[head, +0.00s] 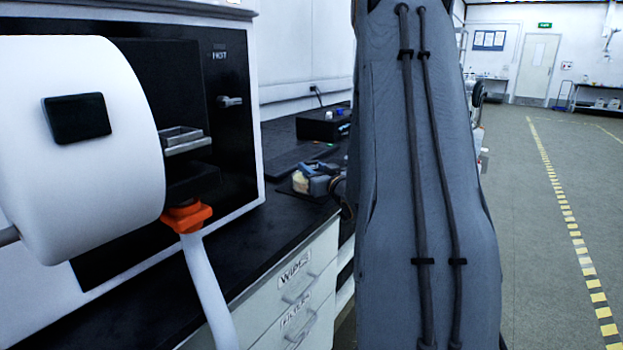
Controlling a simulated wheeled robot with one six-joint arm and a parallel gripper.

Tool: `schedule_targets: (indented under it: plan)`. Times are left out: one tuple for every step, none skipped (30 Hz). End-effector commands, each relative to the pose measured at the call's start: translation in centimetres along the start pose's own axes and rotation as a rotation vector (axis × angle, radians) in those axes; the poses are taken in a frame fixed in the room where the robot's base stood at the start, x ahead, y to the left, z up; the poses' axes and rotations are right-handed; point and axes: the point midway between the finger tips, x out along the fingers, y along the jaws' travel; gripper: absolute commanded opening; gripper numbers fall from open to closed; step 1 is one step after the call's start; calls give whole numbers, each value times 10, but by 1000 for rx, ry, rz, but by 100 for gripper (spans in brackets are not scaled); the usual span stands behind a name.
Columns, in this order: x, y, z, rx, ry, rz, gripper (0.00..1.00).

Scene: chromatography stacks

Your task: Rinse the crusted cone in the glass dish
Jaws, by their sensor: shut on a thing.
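My gripper (318,181) shows small and partly hidden behind my large grey arm link, low over the black bench top. It is shut, with a small pale beige piece (300,182) at its tip. The piece is too small to tell whether it is the crusted cone. I cannot make out the glass dish; the arm link hides much of the bench beyond.
A large white instrument (130,260) with a "HOT" label, a white drum and an orange fitting (187,216) with a white hose fills the left. A black box (323,124) stands farther back on the bench (262,228). Labelled drawers (296,285) are below. Open floor (540,230) lies right.

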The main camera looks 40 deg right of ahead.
Motion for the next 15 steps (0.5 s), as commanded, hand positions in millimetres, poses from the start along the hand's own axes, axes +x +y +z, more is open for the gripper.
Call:
schedule_targets:
  plan:
    - [0, 0, -6, -1, 2, 0, 3]
    - [0, 0, -8, -1, 2, 0, 3]
    - [0, 0, -11, -1, 2, 0, 3]
    - [0, 0, -13, -1, 2, 0, 3]
    - [0, 0, -15, -1, 2, 0, 3]
    - [0, 0, -17, -1, 2, 0, 3]
    - [0, 0, -19, -1, 2, 0, 3]
    - [0, 0, -21, -1, 2, 0, 3]
    - [0, 0, -24, -1, 2, 0, 3]
    - [0, 0, -26, -1, 2, 0, 3]
    - [0, 0, -28, -1, 2, 0, 3]
    - [0, 0, -30, -1, 3, 0, 3]
    - [0, 0, -32, -1, 3, 0, 3]
    - [0, 0, -34, -1, 3, 0, 3]
    - [0, 0, -36, -1, 3, 0, 3]
